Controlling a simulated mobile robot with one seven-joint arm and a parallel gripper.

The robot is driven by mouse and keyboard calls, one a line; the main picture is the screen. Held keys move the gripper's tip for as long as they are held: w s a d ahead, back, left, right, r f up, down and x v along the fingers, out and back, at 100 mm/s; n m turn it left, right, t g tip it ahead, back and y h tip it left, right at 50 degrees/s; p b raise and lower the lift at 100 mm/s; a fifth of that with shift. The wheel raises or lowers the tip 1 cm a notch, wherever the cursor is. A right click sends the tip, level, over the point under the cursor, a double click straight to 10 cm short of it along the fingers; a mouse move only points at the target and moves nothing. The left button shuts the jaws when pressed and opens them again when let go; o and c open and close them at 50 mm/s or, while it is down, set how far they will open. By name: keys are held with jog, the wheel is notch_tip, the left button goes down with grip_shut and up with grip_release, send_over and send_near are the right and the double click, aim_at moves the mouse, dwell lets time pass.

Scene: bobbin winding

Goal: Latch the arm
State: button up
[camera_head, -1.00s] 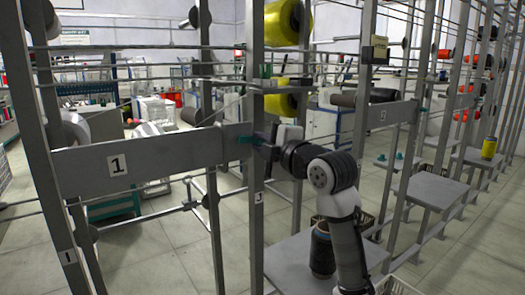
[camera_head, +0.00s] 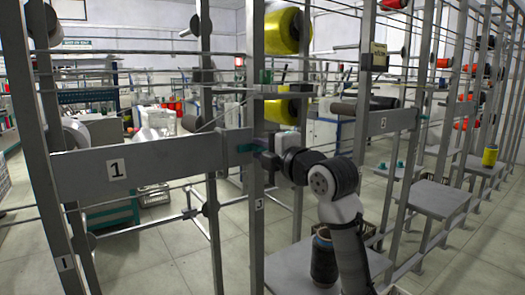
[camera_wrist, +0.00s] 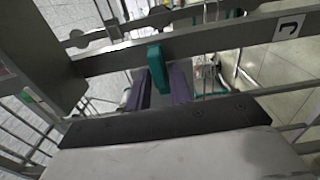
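The grey arm (camera_head: 160,160), a flat bar with the number 1 plate, reaches from the left to the upright post in the head view. Its number plate shows at the upper right in the wrist view (camera_wrist: 290,25).
The metal post (camera_head: 256,200) stands close beside my gripper. A dark bobbin (camera_head: 324,258) stands on the grey shelf (camera_head: 285,270) below my arm. Yellow bobbins (camera_head: 282,30) hang above. Thin rails cross the frame.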

jog(key=shift+o, duration=1.2)
jog(key=shift+s+d, duration=0.1)
jog(key=b+v, duration=0.1)
jog(key=v, duration=1.2)
jog(key=shift+s, duration=0.25)
jog(key=shift+d, duration=0.15)
